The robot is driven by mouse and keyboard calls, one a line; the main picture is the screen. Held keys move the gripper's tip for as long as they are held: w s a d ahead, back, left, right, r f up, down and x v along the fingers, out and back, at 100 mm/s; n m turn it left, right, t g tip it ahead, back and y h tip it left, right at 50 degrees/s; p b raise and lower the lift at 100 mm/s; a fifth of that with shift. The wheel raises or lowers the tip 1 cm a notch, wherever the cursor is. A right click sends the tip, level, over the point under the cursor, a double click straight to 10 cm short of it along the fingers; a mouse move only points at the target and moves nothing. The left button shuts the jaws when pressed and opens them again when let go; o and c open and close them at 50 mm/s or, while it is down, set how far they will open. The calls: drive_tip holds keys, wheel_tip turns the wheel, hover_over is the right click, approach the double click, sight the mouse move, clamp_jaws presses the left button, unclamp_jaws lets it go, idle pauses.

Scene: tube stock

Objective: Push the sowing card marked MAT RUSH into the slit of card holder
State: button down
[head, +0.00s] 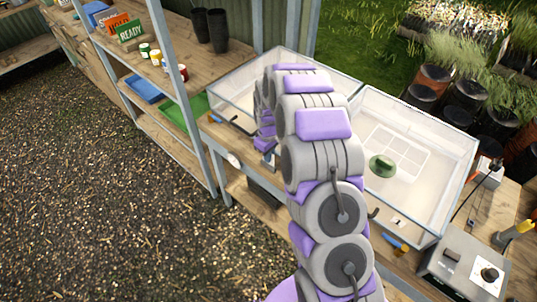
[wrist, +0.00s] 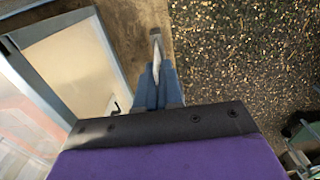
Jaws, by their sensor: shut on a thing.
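My gripper (wrist: 158,92) points away from the wrist camera, its blue-grey fingers shut on a thin white piece (wrist: 157,56), seen almost edge-on. This looks like the sowing card; its marking cannot be read. At its far end a small grey piece (wrist: 155,32) sits near the bench edge; it may be the card holder, but I cannot see a slit or tell whether they touch. In the head view my gripper (head: 268,160) is largely hidden by my arm, and a small white thing (head: 233,159) shows left of it at the bench's front edge.
Two clear-walled trays stand on the wooden bench, the right one (head: 445,190) holding a green object (head: 382,166). A shelf post (head: 190,125) rises close left of my gripper. A grey box (head: 465,265) stands at the right. Gravel floor (head: 110,215) is open at the left.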

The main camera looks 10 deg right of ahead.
drive_tip(key=shift+f, duration=0.55)
drive_tip(key=c, duration=1.7)
unclamp_jaws()
drive_tip(key=shift+c, duration=0.2)
drive_tip(key=o, duration=0.5)
drive_tip(key=shift+o, duration=0.5)
drive_tip(key=o, duration=1)
drive_tip(key=shift+r+p, duration=0.4)
drive_tip(key=shift+r, duration=0.75)
drive_tip(key=shift+r, duration=0.1)
